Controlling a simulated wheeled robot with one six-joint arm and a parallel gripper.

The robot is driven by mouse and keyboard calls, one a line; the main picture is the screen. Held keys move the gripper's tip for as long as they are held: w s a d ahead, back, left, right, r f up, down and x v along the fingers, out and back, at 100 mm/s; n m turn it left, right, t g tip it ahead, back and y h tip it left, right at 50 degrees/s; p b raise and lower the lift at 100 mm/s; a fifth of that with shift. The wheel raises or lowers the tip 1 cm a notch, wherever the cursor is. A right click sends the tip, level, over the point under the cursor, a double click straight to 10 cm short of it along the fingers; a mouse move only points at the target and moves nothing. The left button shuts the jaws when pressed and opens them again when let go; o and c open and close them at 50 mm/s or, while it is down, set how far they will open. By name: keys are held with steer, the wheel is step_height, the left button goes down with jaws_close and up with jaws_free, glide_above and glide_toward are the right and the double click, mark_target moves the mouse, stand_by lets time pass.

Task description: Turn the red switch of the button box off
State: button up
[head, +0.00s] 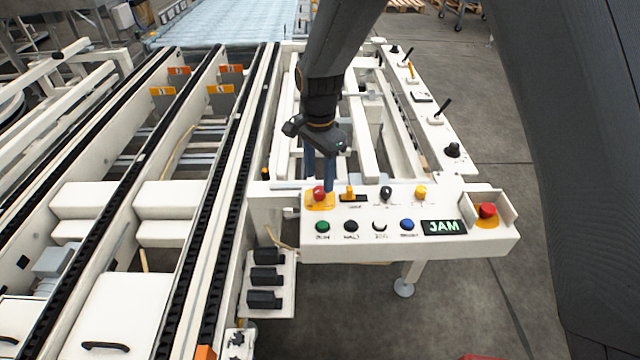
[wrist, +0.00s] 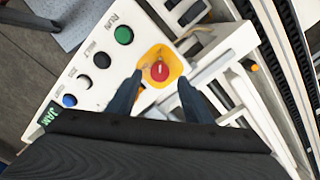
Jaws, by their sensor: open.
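The white button box (head: 340,246) stands at the front end of the conveyor frame. Its red switch (head: 319,193) sits on a yellow plate at the box's back left corner. It also shows in the wrist view (wrist: 159,70), as a round red knob between my fingers. My gripper (head: 320,184) points down over the switch. In the wrist view my gripper (wrist: 160,77) is open, with one dark finger on each side of the knob. I cannot tell whether the fingers touch it. The switch's on or off position is unclear.
Yellow (head: 420,192) and black (head: 386,192) controls stand right of the switch. Green (head: 322,227), black, white and blue buttons line the front, beside a lit JAM display (head: 444,227). A red mushroom button (head: 487,210) sits in a white guard at right. Conveyor rails run left.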

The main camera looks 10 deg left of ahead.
mark_target(320, 190)
steer(key=shift+f+p, duration=0.35)
steer(key=shift+f, duration=1.75)
steer(key=shift+c, duration=0.3)
steer(key=c, duration=1)
